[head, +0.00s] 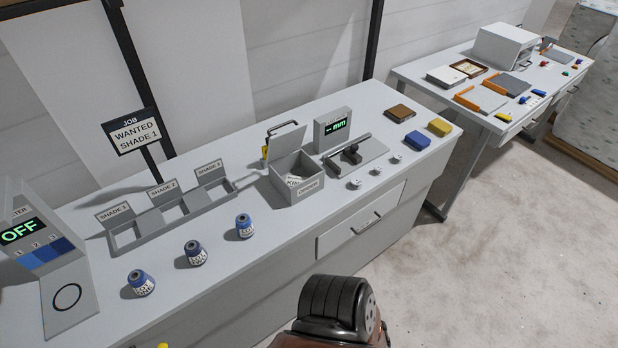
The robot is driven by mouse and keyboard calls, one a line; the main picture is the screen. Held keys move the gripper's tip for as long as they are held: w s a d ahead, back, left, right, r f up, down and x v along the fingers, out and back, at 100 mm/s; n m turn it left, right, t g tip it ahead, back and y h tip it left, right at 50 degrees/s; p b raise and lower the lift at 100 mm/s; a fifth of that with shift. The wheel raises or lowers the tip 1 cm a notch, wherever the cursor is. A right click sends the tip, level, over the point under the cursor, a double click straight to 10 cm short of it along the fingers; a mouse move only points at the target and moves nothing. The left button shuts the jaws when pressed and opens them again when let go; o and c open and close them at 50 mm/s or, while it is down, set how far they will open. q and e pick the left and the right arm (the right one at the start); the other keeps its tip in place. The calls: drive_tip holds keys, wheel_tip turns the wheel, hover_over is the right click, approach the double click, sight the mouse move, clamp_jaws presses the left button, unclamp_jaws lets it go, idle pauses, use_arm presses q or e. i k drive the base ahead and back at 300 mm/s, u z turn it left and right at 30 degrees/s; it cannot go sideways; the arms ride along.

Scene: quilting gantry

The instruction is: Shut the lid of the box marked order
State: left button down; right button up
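The grey box marked order (279,179) stands on the long grey bench near the middle of the view. Its lid (287,142) is open, raised at the back of the box and tilted. A white item with dark lettering (293,181) shows inside the box; its text is partly hidden. Neither of my grippers is in view.
A second table (410,72) is behind right.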

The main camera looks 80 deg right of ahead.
sight(281, 144)
drive_tip(key=z, duration=1.95)
